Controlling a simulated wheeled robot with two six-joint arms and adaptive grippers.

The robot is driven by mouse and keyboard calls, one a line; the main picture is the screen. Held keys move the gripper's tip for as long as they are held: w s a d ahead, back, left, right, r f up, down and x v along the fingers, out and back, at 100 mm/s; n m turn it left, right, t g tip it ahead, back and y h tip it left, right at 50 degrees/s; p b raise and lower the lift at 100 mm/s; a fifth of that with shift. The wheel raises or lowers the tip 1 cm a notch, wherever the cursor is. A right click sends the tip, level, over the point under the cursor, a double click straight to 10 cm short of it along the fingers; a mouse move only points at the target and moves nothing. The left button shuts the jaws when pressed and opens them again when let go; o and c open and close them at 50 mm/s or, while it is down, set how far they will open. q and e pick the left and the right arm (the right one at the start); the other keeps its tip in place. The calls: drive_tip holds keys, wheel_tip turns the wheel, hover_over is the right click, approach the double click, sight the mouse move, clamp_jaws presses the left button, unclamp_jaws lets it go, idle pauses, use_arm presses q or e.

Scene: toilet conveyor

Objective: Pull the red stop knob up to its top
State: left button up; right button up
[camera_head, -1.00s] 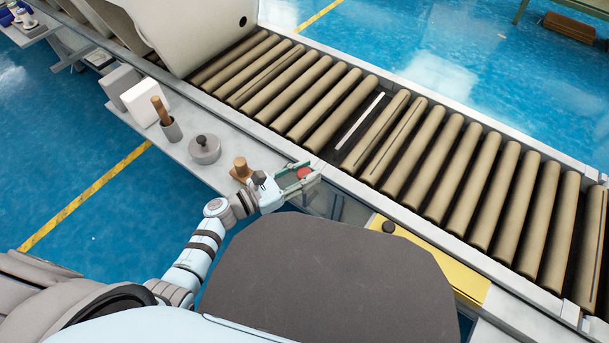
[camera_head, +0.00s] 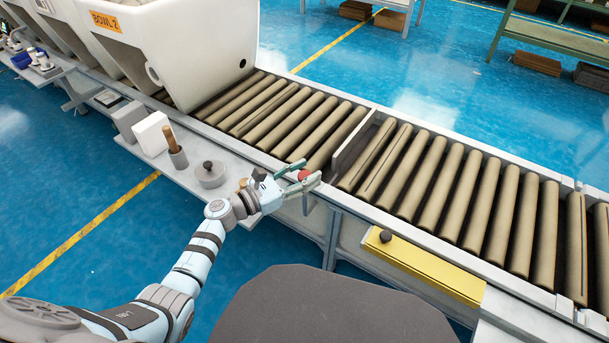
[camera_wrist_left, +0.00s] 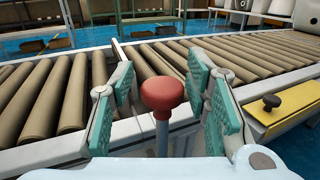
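The red stop knob (camera_head: 304,174) is at the near rail of the roller conveyor. In the left wrist view the round red knob (camera_wrist_left: 162,92) stands high on a thin grey stem (camera_wrist_left: 162,138). My left gripper (camera_head: 301,179) is at the knob, with one green-padded finger on each side. The left wrist view shows gaps between the pads and the knob, so the fingers are open around it. The stop plate (camera_head: 361,147) stands upright between the rollers. My right gripper is not in view.
A large white bowl (camera_head: 205,50) stands on the conveyor at the far left. A grey lidded pot (camera_head: 210,176), a cup with a wooden handle (camera_head: 178,157) and a white block (camera_head: 152,134) stand on the side shelf. A yellow panel with a black knob (camera_head: 425,267) is at the right.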

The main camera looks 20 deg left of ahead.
use_arm(q)
drive_tip(key=shift+d, duration=0.2)
drive_tip(key=shift+s+a+f, duration=0.1)
drive_tip(key=shift+a, duration=0.05)
drive_tip(key=v, duration=1.1)
drive_tip(key=shift+s+a, duration=0.2)
drive_tip(key=shift+a, duration=0.1)
